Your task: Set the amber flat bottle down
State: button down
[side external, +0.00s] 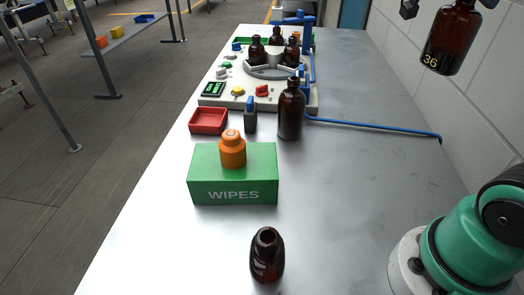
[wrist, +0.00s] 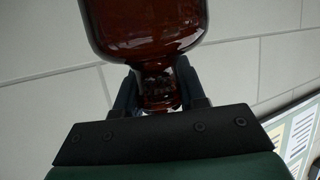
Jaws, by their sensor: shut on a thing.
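The amber flat bottle (side external: 452,42), marked 36, hangs high at the upper right of the side view, base down and slightly tilted, well above the table. Its top is cut off by the frame edge. In the wrist view its wide, rounded body (wrist: 145,25) fills the upper middle, with its neck between the dark fingers. My gripper (wrist: 159,88) is shut on the bottle's neck. Only bits of the fingers show at the top edge of the side view. The grey metal table (side external: 375,170) lies below.
An open amber bottle (side external: 267,257) stands at the front. A green wipes box (side external: 233,190) carries an orange bottle (side external: 232,150). A tall amber bottle (side external: 291,110) stands by a station (side external: 310,98) holding several bottles. A red tray (side external: 208,121) and blue rod (side external: 375,126) are nearby. The table's right side is mostly bare.

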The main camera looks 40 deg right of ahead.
notch_tip(320, 180, down, 23)
jog(key=shift+r, duration=0.2)
dwell(0.7)
jog(key=c, duration=0.5)
grip_release()
jog(key=w+a+r+n+t+y, duration=0.2)
jog(key=w+a+n+t+y, duration=0.2)
jog(key=a+n, duration=0.6)
jog(key=w+a+r+n+t+y, duration=0.2)
jog(key=w+a+n+t+y, duration=0.2)
jog(key=a+n+t+y, duration=0.4)
jog(key=a+n, duration=0.2)
jog(key=n, duration=0.2)
jog(key=shift+r+n+t+y, duration=0.25)
jog(key=shift+n+t+y, duration=0.05)
